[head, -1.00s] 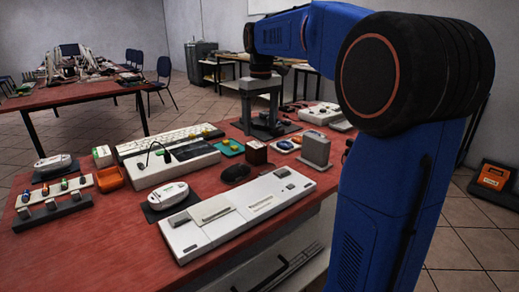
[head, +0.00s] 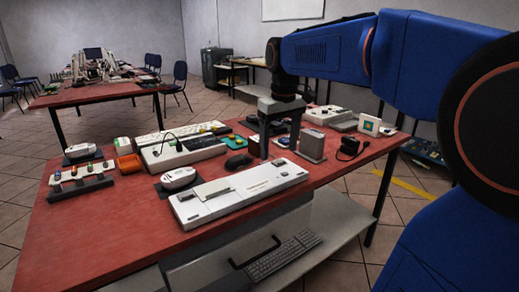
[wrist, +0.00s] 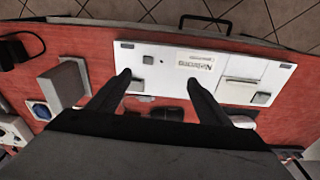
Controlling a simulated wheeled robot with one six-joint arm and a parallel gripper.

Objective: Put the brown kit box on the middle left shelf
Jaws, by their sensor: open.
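My gripper (head: 281,152) is open and empty, pointing down over the red table, behind the white console. In the wrist view its two fingers (wrist: 160,82) are spread apart over the console's edge. A small dark brown box with a pale top, likely the kit box, showed behind the mouse a second ago. In the head view now it is mostly or wholly hidden behind my gripper, and I cannot make it out in the wrist view. I cannot identify a middle left shelf in either view.
A white console (head: 240,192) lies at the table's front, with a black mouse (head: 238,162) behind it. A grey box (head: 312,145) stands right of my gripper. Keyboards and small devices crowd the left. A low white shelf (head: 345,240) holds a keyboard (head: 284,257).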

